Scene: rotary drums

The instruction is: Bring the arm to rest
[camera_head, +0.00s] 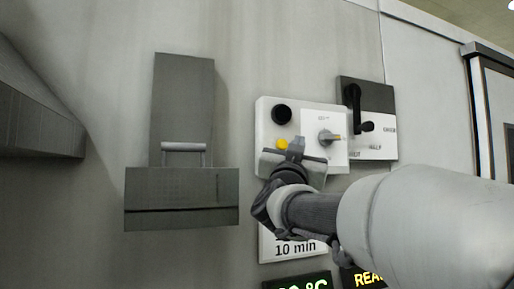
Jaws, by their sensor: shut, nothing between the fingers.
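My gripper (297,146) is at the middle of the view, in front of the lower part of a white control panel (264,110). It is shut and holds nothing. My arm reaches in from the lower right. The panel has a black round knob (281,114), a yellow button (282,144) and a silver rotary switch (327,137). The gripper hides part of the panel's lower edge. I cannot tell whether the gripper touches the panel.
A grey lever plate with a black handle (354,105) is right of the panel. A dark grey box with a handle (183,147) is on the wall at left. A "10 min" label (294,248) and lit displays (303,283) are below. A dark block (35,115) juts in at far left.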

